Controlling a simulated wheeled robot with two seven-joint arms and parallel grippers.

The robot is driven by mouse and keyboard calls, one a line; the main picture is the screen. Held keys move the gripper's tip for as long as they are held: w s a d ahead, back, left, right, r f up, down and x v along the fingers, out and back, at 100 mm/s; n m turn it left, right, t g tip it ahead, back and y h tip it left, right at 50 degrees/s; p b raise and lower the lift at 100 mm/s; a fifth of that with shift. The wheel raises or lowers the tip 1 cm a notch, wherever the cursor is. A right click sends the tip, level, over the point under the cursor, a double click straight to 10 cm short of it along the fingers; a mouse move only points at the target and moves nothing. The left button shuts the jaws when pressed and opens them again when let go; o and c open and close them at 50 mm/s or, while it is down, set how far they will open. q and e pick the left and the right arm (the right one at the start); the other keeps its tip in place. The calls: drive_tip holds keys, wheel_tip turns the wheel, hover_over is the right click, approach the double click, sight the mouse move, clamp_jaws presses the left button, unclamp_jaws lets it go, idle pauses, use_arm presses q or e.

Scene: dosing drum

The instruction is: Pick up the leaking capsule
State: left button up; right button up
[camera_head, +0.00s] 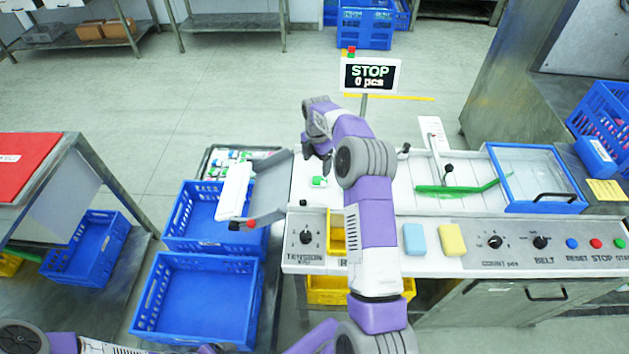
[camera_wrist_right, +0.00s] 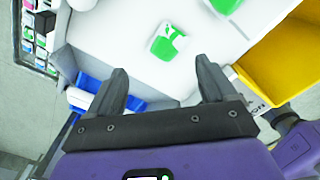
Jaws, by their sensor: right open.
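A green-and-white capsule (camera_head: 319,181) lies on the white deck of the machine, left of my right arm. In the right wrist view the capsule (camera_wrist_right: 168,42) shows larger, with a green patch on or beside it; I cannot tell whether that is leaked liquid. My right gripper (camera_wrist_right: 162,88) is open and empty, its two fingers apart, with the capsule ahead of the gap between them. In the head view the right gripper (camera_head: 318,152) is partly hidden by its own wrist, just behind the capsule. My left gripper is not in view.
A yellow bin (camera_head: 337,237) is set into the machine front. Blue crates (camera_head: 197,292) stand at left, below a grey chute (camera_head: 268,190). A green strip (camera_head: 455,188) and a clear blue-framed cover (camera_head: 535,178) are at right. A STOP display (camera_head: 370,76) stands behind.

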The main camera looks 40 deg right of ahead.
sight(319, 179)
drive_tip(key=f, duration=0.4)
drive_tip(key=s+f, duration=0.1)
drive_tip(key=f, duration=0.1)
drive_tip(key=shift+s+d+f, duration=0.1)
drive_tip(key=shift+d+f, duration=0.05)
drive_tip(key=shift+f, duration=0.1)
drive_tip(key=c, duration=1.1)
